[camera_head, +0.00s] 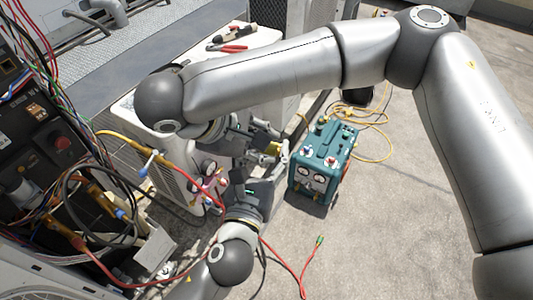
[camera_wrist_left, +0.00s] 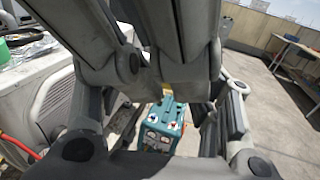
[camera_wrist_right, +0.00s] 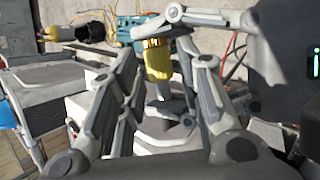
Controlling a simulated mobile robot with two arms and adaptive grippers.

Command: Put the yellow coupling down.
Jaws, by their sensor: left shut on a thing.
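The yellow coupling (camera_head: 272,148) is small and partly covered by fingers in the head view. It shows larger in the right wrist view (camera_wrist_right: 157,62), held up off the ground. My left gripper (camera_head: 277,163) reaches up from below and is shut on it, its fingers at the coupling's upper end in the right wrist view. My right gripper (camera_head: 258,137) comes in from above. Its fingers stand apart in the right wrist view (camera_wrist_right: 160,85), on either side of the coupling, with gaps visible.
A teal gauge machine (camera_head: 322,165) stands on the concrete just right of the grippers, with a yellow hose (camera_head: 375,135) behind it. A white condenser (camera_head: 180,175) is at left, red-handled pliers (camera_head: 228,48) on top. Wires and a red hose crowd the left. Concrete at right is clear.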

